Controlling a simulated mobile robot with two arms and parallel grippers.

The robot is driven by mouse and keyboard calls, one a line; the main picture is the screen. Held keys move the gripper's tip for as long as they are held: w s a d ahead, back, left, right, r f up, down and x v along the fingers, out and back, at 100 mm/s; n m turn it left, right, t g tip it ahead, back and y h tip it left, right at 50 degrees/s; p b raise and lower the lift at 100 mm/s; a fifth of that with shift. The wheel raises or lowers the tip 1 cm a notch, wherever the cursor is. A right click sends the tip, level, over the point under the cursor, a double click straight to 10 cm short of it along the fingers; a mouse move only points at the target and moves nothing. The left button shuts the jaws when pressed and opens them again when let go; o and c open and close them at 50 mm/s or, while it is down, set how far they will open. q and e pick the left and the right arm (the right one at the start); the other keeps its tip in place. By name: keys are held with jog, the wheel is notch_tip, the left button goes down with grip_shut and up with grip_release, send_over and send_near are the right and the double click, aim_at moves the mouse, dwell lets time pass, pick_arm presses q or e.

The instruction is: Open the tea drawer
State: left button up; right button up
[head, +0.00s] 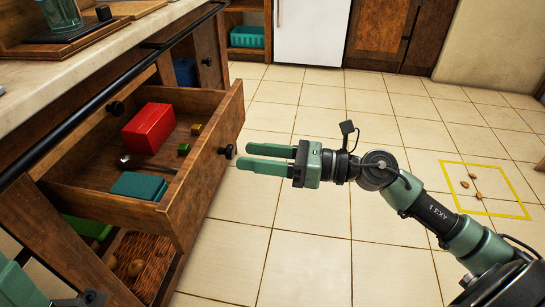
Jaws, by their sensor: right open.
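A wooden drawer (185,205) stands pulled out of the counter in the head view. Its front has a dark round knob (228,151). Inside lie a red box (149,127), a teal box (138,186), a small green cube (183,149), a small yellow block (196,129) and a small metallic item. My right gripper (243,157) is open, with its green fingers pointing left at the knob from just to its right. The knob does not look gripped. Part of my left arm shows at the bottom left corner; its fingers are out of view.
The stone counter (100,65) with a dark rail runs above the drawer. A wicker basket (140,255) sits below it. Tiled floor (310,220) is open to the right, with a yellow marked square (485,215) holding several small brown objects. A white appliance (312,30) stands at the back.

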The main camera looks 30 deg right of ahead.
jog(key=v, duration=0.4)
jog(key=shift+s+d, duration=0.2)
jog(key=shift+d, duration=0.1)
